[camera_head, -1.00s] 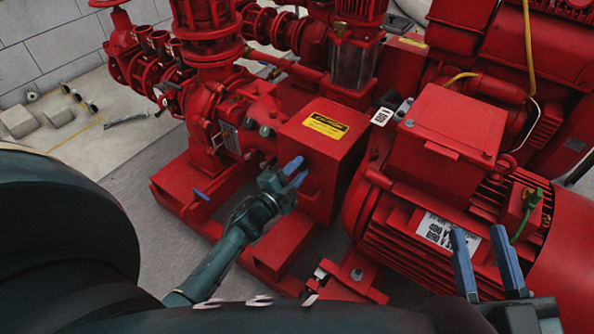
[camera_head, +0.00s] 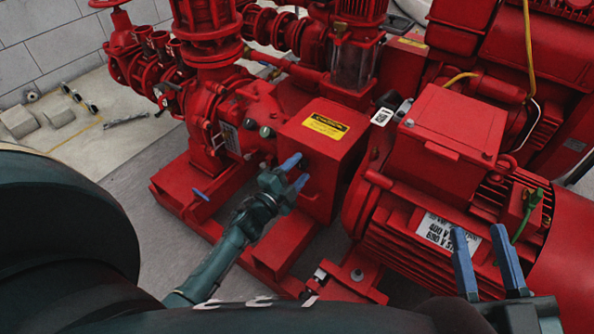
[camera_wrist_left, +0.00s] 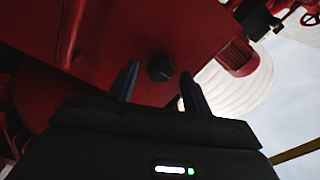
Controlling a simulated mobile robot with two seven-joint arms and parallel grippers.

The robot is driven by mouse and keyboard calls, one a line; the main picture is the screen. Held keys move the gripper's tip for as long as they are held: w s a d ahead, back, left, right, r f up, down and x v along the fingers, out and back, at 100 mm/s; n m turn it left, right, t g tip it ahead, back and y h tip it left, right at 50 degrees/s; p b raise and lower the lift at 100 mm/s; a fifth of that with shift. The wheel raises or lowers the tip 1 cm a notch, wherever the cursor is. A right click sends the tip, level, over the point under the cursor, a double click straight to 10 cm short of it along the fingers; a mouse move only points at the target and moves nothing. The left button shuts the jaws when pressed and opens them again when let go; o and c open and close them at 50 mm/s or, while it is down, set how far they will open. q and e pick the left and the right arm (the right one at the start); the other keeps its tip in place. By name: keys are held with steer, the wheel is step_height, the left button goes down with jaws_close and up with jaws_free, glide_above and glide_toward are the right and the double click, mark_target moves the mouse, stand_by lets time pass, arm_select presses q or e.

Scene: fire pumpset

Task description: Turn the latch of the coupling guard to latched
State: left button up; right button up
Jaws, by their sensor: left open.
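The coupling guard (camera_head: 325,135) is a red box with a yellow warning label on top, in the middle of the head view. My left gripper (camera_head: 297,171) is open at its near face, its two blue fingers apart. In the left wrist view, a dark knob (camera_wrist_left: 160,68), apparently the latch, shows between the tips of my left gripper (camera_wrist_left: 160,72) on the red face. The fingers are not closed on it, and I cannot tell how it is turned. In the head view the knob is hidden. My right gripper (camera_head: 482,236) is open and empty over the motor.
The large red motor (camera_head: 440,215) with its terminal box (camera_head: 455,125) stands right of the guard. The red pump (camera_head: 235,120) and pipework stand to the left and behind. The red base frame (camera_head: 275,245) runs below my left arm.

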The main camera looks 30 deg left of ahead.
arm_select(q)
steer(key=s+a+p, duration=0.2)
steer(key=s+p, duration=0.1)
steer(key=s, duration=1)
steer(key=shift+p, duration=0.3)
arm_select(e)
steer(key=shift+s+d+f+g+h, duration=0.25)
steer(key=shift+f+g+h, duration=0.1)
steer(key=shift+h, duration=0.15)
steer(key=shift+w, duration=0.1)
